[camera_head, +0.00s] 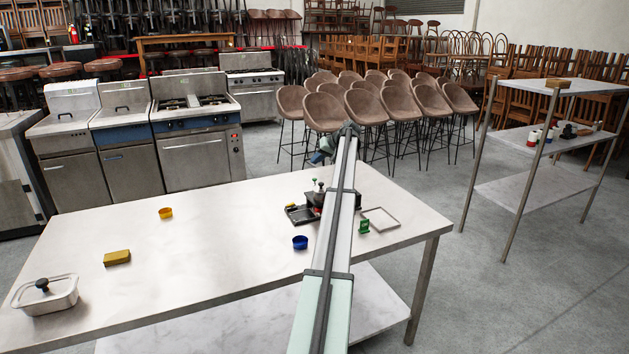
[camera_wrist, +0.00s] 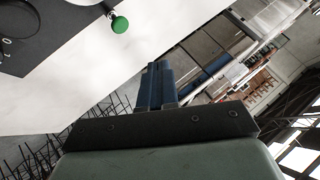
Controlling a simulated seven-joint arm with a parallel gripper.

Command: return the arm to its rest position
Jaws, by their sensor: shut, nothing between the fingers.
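My gripper (camera_head: 320,156) is at the far end of my outstretched arm, above the far right part of the steel table (camera_head: 225,240) in the head view. Part of it is hidden behind the arm. In the wrist view its blue fingers (camera_wrist: 157,85) are together with nothing between them. A dark appliance (camera_head: 314,199) with a green knob stands on the table below the arm, partly covered by it. The green knob (camera_wrist: 119,25) shows at the upper left of the wrist view, apart from the fingers.
Near the arm are a dark tray (camera_head: 300,215), a blue cup (camera_head: 300,243), a green item (camera_head: 364,226) and a pale tray (camera_head: 381,219). A yellow ring (camera_head: 165,213), yellow block (camera_head: 117,258) and lidded container (camera_head: 47,297) stand left. Bar stools (camera_head: 335,110) stand beyond the table.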

